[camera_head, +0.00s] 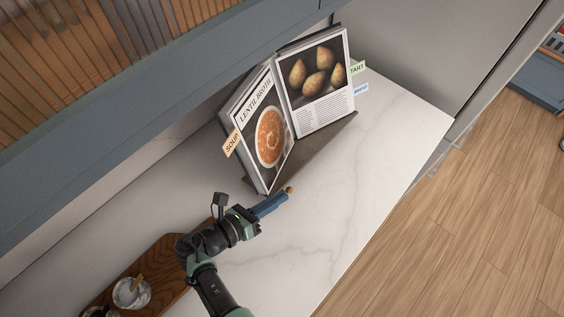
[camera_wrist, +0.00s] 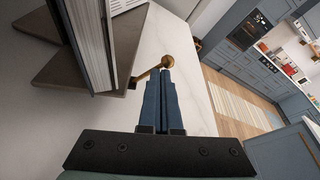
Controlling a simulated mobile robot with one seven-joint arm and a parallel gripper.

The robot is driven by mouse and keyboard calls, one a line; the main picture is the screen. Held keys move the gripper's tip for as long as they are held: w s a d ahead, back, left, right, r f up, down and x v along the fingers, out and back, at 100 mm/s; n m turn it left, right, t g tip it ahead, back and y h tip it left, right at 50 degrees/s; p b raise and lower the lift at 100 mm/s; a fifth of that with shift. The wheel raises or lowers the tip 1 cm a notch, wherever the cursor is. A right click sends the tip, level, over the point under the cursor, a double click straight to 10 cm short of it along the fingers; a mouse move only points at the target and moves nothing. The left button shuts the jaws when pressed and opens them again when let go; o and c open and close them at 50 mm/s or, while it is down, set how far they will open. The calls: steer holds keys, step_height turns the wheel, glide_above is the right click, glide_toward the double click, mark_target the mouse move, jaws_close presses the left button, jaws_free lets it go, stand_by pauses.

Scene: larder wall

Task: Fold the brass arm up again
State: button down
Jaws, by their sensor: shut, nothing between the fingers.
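The brass arm (camera_wrist: 151,71) is a short rod with a round knob at its end. In the wrist view it sticks out from the lower front edge of the dark book stand (camera_wrist: 123,45), with its knob at my fingertips. In the head view only the small brass knob (camera_head: 289,190) shows clearly, below the stand's front edge. My gripper (camera_head: 284,197) has its blue fingers shut with nothing between them; it also shows in the wrist view (camera_wrist: 167,76). The fingertips are right at the knob; I cannot tell whether they touch. The open cookbook (camera_head: 318,80) stands upright on the stand.
A wooden board (camera_head: 160,257) with a glass jar (camera_head: 131,291) lies at the lower left. The blue upper cabinet (camera_head: 150,85) overhangs the counter's back. The marble counter (camera_head: 370,170) is clear to the right, up to its front edge above the wood floor.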

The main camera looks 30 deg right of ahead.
steer(key=n, duration=0.1)
steer(key=w+n+g+h+b, duration=0.1)
steer(key=w+n+b, duration=0.1)
steer(key=n, duration=0.1)
steer(key=shift+w+a+r, duration=0.15)
steer(key=shift+a, duration=0.15)
steer(key=s+a+f, duration=0.1)
steer(key=s+f, duration=0.1)
steer(key=s, duration=0.1)
steer(key=shift+a+f, duration=0.25)
steer(key=shift+a, duration=0.15)
steer(key=v, duration=0.9)
steer(key=shift+a+r+b, duration=0.2)
steer(key=shift+b, duration=0.1)
steer(key=shift+s, duration=0.1)
